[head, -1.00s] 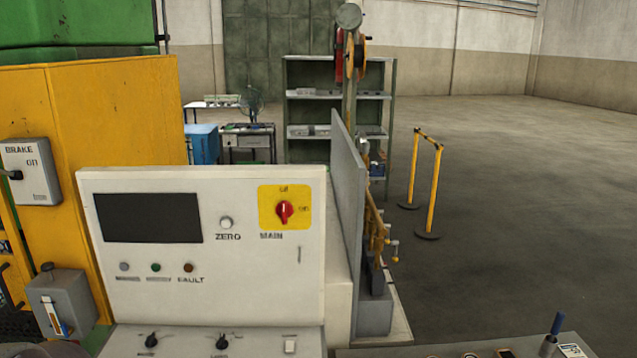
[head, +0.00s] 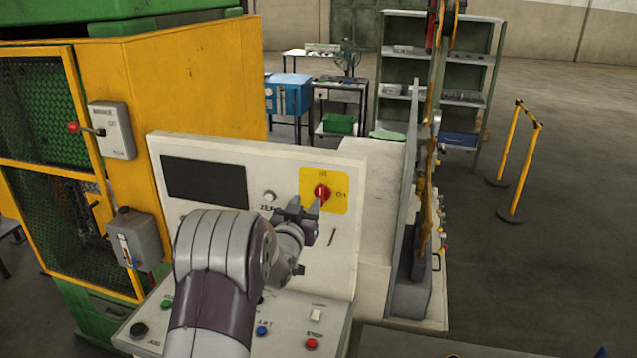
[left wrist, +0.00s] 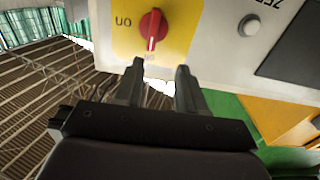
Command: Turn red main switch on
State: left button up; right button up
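The red main switch (head: 322,194) is a rotary knob on a yellow square plate (head: 340,205) at the upper right of the white control panel. Its white mark points up toward the off label in the head view. My left gripper (head: 303,205) is in front of the panel, just below and left of the knob. In the left wrist view the knob (left wrist: 152,27) lies ahead of the two fingertips (left wrist: 160,66), which are apart with nothing between them. The fingers do not appear to touch the knob. My right gripper is out of view.
A grey ZERO button (head: 269,196) and dark screen (head: 205,181) are left of the switch. The sloped console below carries a red stop button (head: 311,344) and other controls. A grey upright plate (head: 405,190) stands right of the panel.

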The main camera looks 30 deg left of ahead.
aim_at(320, 190)
pick_arm(q)
jog(key=w, duration=0.2)
jog(key=w+p, duration=0.1)
jog(key=w, duration=0.1)
jog(key=w+p, duration=0.1)
jog(key=w, duration=0.2)
jog(key=shift+d+r, duration=0.1)
jog(key=shift+d, duration=0.25)
jog(key=shift+w+a+p, duration=0.15)
jog(key=shift+w+p, duration=0.15)
jog(key=shift+w, duration=0.05)
jog(key=shift+s+a, duration=0.15)
jog(key=shift+a, duration=0.4)
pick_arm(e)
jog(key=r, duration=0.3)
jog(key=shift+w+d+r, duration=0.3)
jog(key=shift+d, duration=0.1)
pick_arm(q)
jog(key=shift+w+d, duration=0.2)
jog(key=shift+d, duration=0.05)
grip_shut()
jog(key=shift+a, duration=0.1)
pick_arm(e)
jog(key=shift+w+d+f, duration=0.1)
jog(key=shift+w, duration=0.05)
